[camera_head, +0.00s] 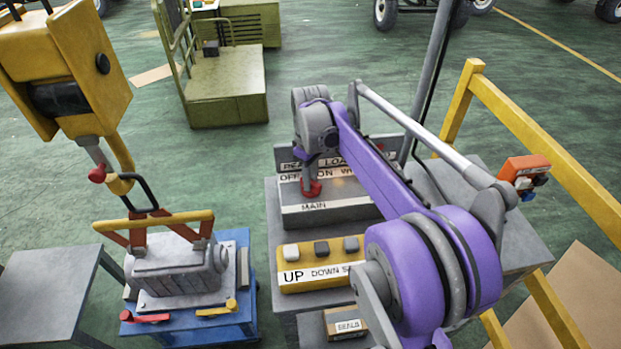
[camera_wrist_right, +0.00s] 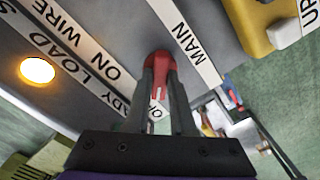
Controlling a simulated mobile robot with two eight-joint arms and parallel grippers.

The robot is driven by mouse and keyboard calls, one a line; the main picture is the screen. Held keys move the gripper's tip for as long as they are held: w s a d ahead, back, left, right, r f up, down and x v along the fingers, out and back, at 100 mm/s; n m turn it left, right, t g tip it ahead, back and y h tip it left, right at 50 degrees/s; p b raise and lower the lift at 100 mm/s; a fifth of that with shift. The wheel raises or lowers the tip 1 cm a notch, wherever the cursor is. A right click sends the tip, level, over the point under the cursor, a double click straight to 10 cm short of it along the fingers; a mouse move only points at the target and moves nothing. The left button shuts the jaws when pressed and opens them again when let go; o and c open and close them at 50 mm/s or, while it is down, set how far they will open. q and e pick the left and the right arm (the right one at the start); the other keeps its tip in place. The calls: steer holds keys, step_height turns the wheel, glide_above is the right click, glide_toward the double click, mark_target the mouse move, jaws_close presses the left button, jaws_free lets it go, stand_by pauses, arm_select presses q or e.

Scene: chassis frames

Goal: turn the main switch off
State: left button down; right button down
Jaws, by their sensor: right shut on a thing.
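The main switch is a red handle (camera_head: 314,189) on a grey box (camera_head: 345,208) whose front label reads MAIN. My right gripper (camera_head: 309,181) reaches down onto it from above. In the right wrist view the red handle (camera_wrist_right: 158,62) sits between the two fingers of my right gripper (camera_wrist_right: 160,80), which are shut on it. The fingers hide part of the handle and of the OFF/ON label, so I cannot tell which position it points to. A round amber lamp (camera_wrist_right: 37,70) glows beside the READY LOAD label. My left gripper is not in view.
A yellow button box (camera_head: 318,277) marked UP and DOWN stands in front of the switch box. At left, a yellow hoist hook (camera_head: 122,184) holds a sling over a grey casting (camera_head: 178,268) on a blue stand. A yellow rail (camera_head: 535,130) and an orange box (camera_head: 524,168) are at right.

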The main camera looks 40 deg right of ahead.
steer(key=c, duration=0.8)
jaws_free()
steer(key=shift+o, duration=0.2)
step_height(320, 180, up, 11)
steer(key=shift+p, duration=0.35)
steer(key=shift+f, duration=0.1)
